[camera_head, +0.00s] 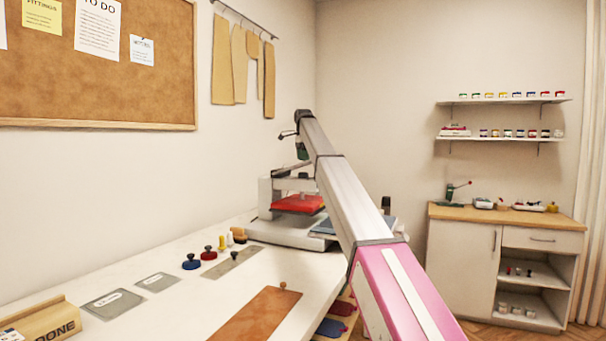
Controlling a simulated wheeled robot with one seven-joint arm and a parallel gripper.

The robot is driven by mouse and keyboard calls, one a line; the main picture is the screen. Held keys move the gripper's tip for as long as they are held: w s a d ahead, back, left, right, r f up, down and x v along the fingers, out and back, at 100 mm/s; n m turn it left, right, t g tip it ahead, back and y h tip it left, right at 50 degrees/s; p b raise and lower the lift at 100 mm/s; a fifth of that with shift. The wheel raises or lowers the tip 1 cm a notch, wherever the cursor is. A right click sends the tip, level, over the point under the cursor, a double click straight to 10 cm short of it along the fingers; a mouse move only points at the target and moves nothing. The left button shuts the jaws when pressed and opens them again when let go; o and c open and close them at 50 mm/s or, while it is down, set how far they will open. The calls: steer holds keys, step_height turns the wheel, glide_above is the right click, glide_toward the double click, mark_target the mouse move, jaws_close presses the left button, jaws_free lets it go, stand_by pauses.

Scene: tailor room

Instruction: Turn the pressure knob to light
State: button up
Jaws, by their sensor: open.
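The press (265,196) stands at the far end of the white table, with a red pad (299,204) between its upper and lower parts. My arm crosses in front of it and hides its right side. I cannot make out the pressure knob or its setting. My gripper (289,134) is at the far end of my arm, above the press, small and partly hidden by the arm. It is open, and I see nothing held in it. A dark green part shows just below it; I cannot tell what it belongs to.
A cabinet (462,262) and shelves (500,139) stand at the right. Air above the table's left side is clear.

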mark_target(303, 175)
step_height(303, 175, down, 7)
steer(key=shift+f, duration=0.15)
steer(key=c, duration=0.9)
